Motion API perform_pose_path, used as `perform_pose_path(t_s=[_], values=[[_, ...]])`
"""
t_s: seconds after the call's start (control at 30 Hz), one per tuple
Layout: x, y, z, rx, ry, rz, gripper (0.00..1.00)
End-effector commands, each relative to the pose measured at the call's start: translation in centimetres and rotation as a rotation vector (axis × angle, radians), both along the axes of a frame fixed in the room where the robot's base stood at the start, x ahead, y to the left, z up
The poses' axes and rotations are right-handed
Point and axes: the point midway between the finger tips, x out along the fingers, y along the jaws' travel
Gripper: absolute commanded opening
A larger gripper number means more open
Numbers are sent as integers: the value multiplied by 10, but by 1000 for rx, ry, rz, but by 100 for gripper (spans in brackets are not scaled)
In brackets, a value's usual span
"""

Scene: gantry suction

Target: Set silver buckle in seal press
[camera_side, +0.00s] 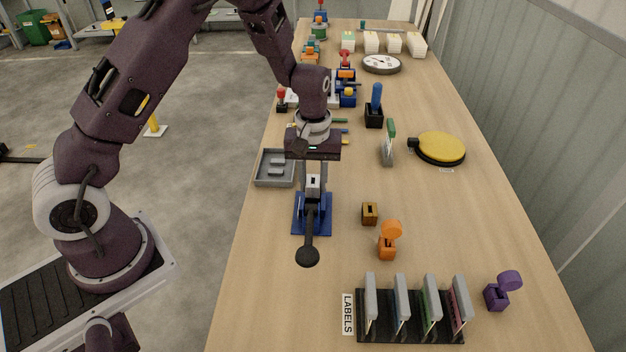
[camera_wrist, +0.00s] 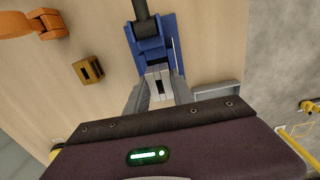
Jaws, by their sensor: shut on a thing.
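The buckle also shows between the fingers in the side view (camera_side: 313,187). It is right at the blue block of the press (camera_wrist: 150,46); I cannot tell whether it is seated or just above. The press has a black lever with a ball end (camera_side: 307,257) toward the near side. The fingers hide part of the press.
A grey tray (camera_side: 262,179) with grey pieces lies left of the press. A small brown block (camera_side: 369,213) and an orange clip-like item (camera_side: 388,244) stand to the right. A LABELS rack (camera_side: 410,335) and a purple item (camera_side: 497,297) stand nearer. Bare table lies left of the rack.

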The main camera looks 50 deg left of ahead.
Motion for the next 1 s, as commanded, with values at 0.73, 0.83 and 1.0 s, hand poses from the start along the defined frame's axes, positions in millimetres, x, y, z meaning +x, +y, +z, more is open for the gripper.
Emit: perform_pose_path(t_s=[0.73, 0.83, 1.0], values=[[0, 0, -19, 0, 0, 1, 0], [0, 0, -22, 0, 1, 1, 0], [0, 0, -26, -1, 1, 0, 0]])
